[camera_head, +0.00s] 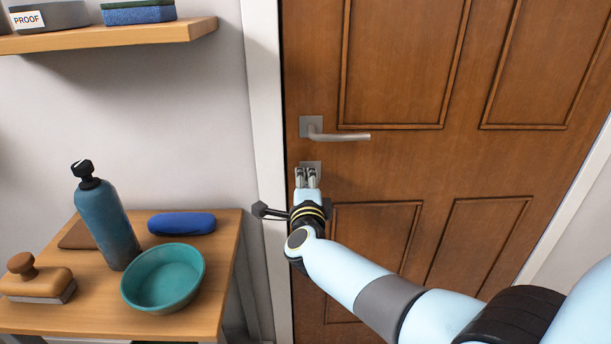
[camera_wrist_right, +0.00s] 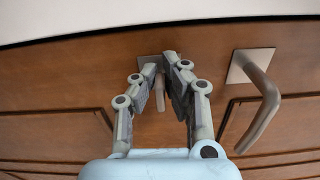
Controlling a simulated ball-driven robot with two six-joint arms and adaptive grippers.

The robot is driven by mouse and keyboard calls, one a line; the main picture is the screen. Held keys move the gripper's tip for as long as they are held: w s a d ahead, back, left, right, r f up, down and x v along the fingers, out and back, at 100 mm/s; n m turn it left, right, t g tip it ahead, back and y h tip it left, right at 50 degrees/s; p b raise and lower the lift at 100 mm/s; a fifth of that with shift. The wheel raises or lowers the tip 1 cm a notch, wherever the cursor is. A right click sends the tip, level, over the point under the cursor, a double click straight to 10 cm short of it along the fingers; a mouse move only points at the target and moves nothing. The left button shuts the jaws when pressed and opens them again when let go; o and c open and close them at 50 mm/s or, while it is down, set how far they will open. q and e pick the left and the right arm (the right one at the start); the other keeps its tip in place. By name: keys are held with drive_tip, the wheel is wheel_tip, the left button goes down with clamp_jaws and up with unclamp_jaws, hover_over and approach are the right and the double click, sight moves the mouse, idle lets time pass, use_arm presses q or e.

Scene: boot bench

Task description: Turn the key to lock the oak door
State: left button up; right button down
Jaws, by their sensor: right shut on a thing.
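The oak door (camera_head: 400,65) is brown, panelled and looks closed in its white frame. A grey lock plate (camera_head: 312,164) sits below the lever handle (camera_head: 340,136); the plate also shows in the right wrist view (camera_wrist_right: 148,60). My right gripper (camera_head: 306,173) is at this plate, its fingers pointing at the door. In the right wrist view its fingers are shut on the key (camera_wrist_right: 160,92), a small grey piece at the plate. The fingers hide most of the key, and I cannot tell its turn angle. My left gripper is not in view.
The lever handle (camera_wrist_right: 262,100) juts out close beside my right fingers. A wooden bench (camera_head: 215,265) at left holds a blue bottle (camera_head: 108,225), a teal bowl (camera_head: 163,280), a blue case (camera_head: 181,223) and a brush (camera_head: 38,282). A shelf (camera_head: 110,36) hangs above.

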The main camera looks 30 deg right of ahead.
drive_tip(key=shift+f+n, duration=0.1)
drive_tip(key=shift+n, duration=0.3)
drive_tip(key=c, duration=1.4)
unclamp_jaws()
drive_tip(key=v, duration=1.2)
